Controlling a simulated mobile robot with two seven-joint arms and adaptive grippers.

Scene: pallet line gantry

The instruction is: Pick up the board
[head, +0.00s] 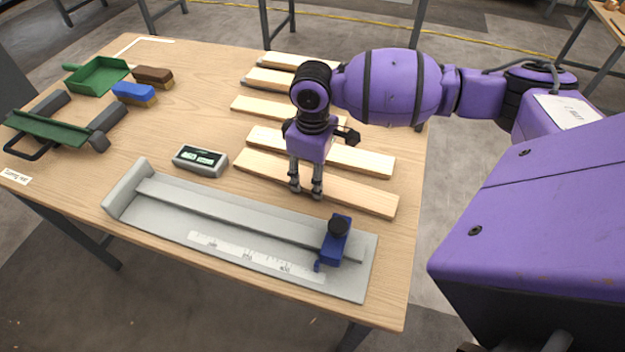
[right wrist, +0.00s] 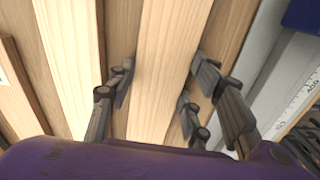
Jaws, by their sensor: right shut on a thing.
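Several pale wooden boards lie side by side on the table in the head view. My right gripper (head: 306,192) points down at the nearest board (head: 362,198), close to the measuring fixture. In the right wrist view, my right gripper (right wrist: 162,80) has its fingers on both long sides of this board (right wrist: 172,55), shut on it across its width. The board lies flat, at or very near the table top; I cannot tell if there is a gap under it. The fingers hide part of its edges. My left gripper is not in view.
A grey measuring fixture (head: 210,220) with a blue stop (head: 335,243) lies just in front of the board. A small display box (head: 200,160) stands to the left. Brushes, a green dustpan (head: 97,75) and a green-and-grey holder (head: 45,128) are further left. Another board (head: 345,155) lies close behind.

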